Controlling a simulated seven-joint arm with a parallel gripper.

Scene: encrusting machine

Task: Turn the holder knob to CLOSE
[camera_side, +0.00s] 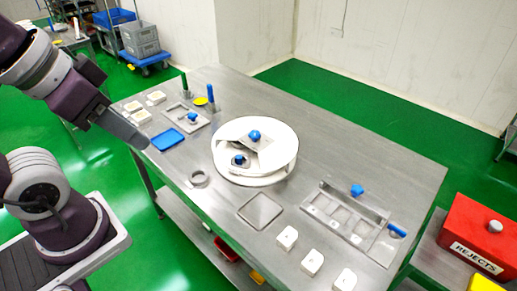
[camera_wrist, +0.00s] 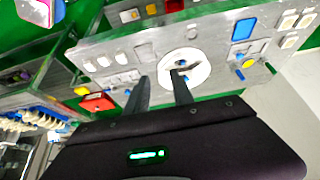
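The knob's CLOSE lettering is too small to read in either view, so I cannot tell for sure which part is the holder knob. A blue knob (camera_side: 357,190) sits at the back of a metal holder frame (camera_side: 312,212) on the right of the table. A blue handle (camera_side: 397,230) is at its right end. Another blue knob (camera_side: 192,118) is on a metal plate at the left. The white round turntable (camera_side: 228,177) carries two more blue knobs. My gripper (camera_wrist: 159,76) is open and empty, with its fingers apart, above and off the table's left edge, touching nothing.
A blue tray (camera_side: 168,139), a metal ring (camera_side: 198,179) and a square metal plate (camera_side: 261,211) lie on the table. Several white blocks (camera_side: 312,262) line the front edge. Upright green and blue handles (camera_side: 210,94) stand at the back left. A red REJECTS box (camera_side: 479,232) is at right.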

